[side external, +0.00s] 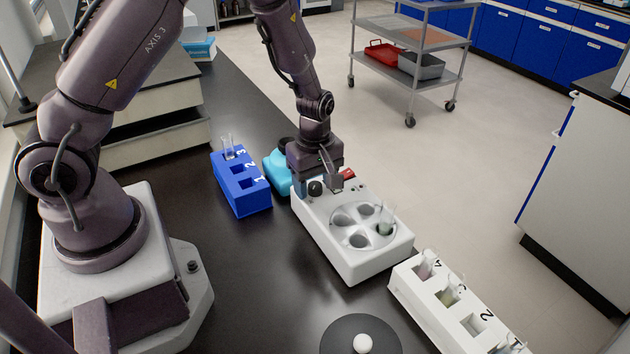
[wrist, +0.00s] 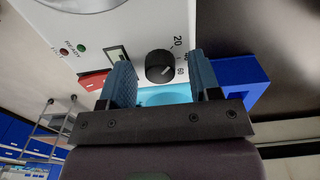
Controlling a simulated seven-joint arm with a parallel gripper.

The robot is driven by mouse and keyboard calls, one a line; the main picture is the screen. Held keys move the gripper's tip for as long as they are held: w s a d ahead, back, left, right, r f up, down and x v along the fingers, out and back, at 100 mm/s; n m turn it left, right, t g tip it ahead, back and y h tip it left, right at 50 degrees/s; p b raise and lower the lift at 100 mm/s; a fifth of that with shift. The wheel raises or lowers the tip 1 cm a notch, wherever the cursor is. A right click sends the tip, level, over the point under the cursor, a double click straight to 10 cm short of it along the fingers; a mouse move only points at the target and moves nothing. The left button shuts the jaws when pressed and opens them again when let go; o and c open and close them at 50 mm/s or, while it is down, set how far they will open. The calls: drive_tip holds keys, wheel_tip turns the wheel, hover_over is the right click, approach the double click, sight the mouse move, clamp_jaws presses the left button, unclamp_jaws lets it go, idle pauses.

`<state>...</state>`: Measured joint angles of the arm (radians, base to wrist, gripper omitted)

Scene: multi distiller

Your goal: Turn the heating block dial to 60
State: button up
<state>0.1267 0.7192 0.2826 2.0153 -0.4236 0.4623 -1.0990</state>
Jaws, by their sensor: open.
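The white heating block (side external: 345,258) stands on the black bench, with round wells on top; a tube (side external: 388,222) stands in the right-hand well. Its black dial (side external: 315,188) is at the end under my gripper (side external: 325,184). In the wrist view the dial (wrist: 159,66) has 20, 40 and 60 printed to its right. A small light mark on the dial appears to be on the side toward 60; its exact setting is unclear. My gripper (wrist: 160,66) is open, with one blue finger on each side of the dial and visible gaps. Contact cannot be told.
A blue rack (side external: 240,195) stands to the left, and a cyan object (side external: 276,163) is close behind the block. A white tube rack (side external: 415,290) is at front right.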

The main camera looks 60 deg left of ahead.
drive_tip(key=c, duration=0.9)
drive_tip(key=shift+m, duration=0.3)
drive_tip(key=m, duration=0.3)
drive_tip(key=shift+m, duration=0.4)
drive_tip(key=m, duration=0.4)
drive_tip(key=shift+m, duration=0.3)
drive_tip(key=m, duration=0.4)
drive_tip(key=shift+m, duration=2.5)
